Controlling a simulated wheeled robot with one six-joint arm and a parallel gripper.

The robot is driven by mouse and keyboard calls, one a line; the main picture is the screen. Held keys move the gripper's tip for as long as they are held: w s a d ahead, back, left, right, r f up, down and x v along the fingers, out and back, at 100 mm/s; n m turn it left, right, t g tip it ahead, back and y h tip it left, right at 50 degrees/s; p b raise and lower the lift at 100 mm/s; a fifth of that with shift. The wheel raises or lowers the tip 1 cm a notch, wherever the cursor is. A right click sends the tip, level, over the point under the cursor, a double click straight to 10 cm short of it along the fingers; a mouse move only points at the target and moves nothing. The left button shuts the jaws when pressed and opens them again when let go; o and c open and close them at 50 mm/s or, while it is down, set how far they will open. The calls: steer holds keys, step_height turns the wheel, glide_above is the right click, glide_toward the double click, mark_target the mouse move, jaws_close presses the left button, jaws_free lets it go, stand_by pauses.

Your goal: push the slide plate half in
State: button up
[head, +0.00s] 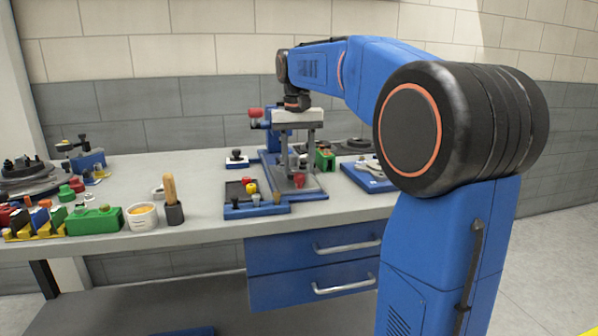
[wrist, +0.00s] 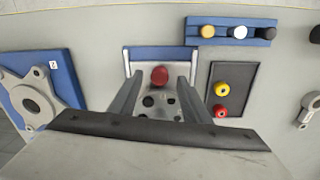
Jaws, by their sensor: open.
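A grey plate with a red knob and dark holes, which looks like the slide plate (head: 312,183), sits in a blue-edged base (head: 313,195) on the bench. It also shows in the wrist view (wrist: 140,75), with its red knob (wrist: 159,76) near the blue edge. My gripper (head: 298,168) points down over this plate. In the wrist view my gripper (wrist: 159,88) has its two fingers apart, one on each side of the plate's middle, with nothing held. I cannot tell whether the fingertips touch the plate. The rear of the plate is hidden by my gripper body.
A dark tray (wrist: 240,78) with red and yellow knobs lies beside the base, near a blue peg rack (head: 240,211). A blue plate with a grey part (head: 365,178) lies right. A green block (head: 324,160) stands close behind. A mallet (head: 172,200) and cup (head: 141,217) stand left.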

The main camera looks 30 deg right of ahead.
mark_target(292, 160)
steer(key=shift+f, duration=1.15)
steer(key=shift+c, duration=0.5)
jaws_close()
steer(key=shift+w+d, duration=0.4)
steer(key=shift+w, duration=1.05)
steer(key=shift+w+d, duration=0.45)
steer(key=shift+w, duration=1)
steer(key=shift+w+d, duration=0.4)
steer(key=shift+w, duration=1.05)
steer(key=shift+o, duration=0.5)
jaws_free()
step_height(292, 160, up, 17)
steer(key=shift+a+r, duration=0.2)
steer(key=shift+a, duration=0.05)
